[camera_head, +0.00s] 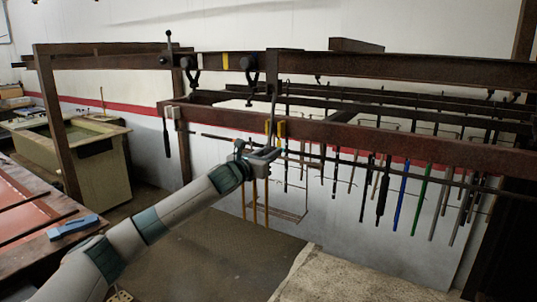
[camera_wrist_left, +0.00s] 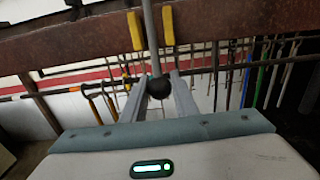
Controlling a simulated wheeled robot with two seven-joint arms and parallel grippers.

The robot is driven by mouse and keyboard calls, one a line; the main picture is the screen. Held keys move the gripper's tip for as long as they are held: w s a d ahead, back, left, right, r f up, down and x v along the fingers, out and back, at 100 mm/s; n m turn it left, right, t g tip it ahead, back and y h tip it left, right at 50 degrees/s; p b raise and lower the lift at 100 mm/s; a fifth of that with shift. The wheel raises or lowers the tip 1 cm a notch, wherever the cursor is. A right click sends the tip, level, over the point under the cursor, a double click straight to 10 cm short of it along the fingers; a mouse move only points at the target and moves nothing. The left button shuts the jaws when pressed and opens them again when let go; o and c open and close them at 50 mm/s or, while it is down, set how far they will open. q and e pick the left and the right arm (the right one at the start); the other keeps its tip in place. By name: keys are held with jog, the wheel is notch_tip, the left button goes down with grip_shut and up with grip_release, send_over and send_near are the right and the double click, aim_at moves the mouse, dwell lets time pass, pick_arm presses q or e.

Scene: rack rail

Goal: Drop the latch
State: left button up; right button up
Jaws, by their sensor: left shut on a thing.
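My left gripper (camera_head: 264,153) reaches up to the front of the lower brown rail (camera_head: 350,132). It is shut on a thin grey rod with a black ball end (camera_wrist_left: 156,88), which shows between the two fingers in the wrist view. The rod runs upward across the rail face, between two yellow marks (camera_wrist_left: 135,30). In the head view the rod (camera_head: 273,105) rises toward the upper rail (camera_head: 400,68). A dark upright lever with a round knob (camera_head: 168,42) stands on the upper rail at the left. My right gripper is not in view.
Several rods hang along the right, including a blue one (camera_head: 401,195) and a green one (camera_head: 420,198). Dark hooks (camera_head: 190,72) hang under the upper rail. A tan tank (camera_head: 90,165) and a red-topped table (camera_head: 25,205) with a blue block (camera_head: 75,226) stand left.

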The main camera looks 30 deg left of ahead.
pick_arm(q)
jog(key=shift+w+d+f, duration=0.1)
jog(key=shift+w+d, duration=0.05)
jog(key=shift+w, duration=1.8)
jog(key=o, duration=0.9)
jog(key=shift+s, duration=0.1)
jog(key=shift+s+a, duration=0.15)
jog(key=shift+s, duration=1.6)
jog(key=shift+s+a, duration=0.15)
jog(key=shift+s, duration=1.55)
jog(key=shift+f, duration=0.1)
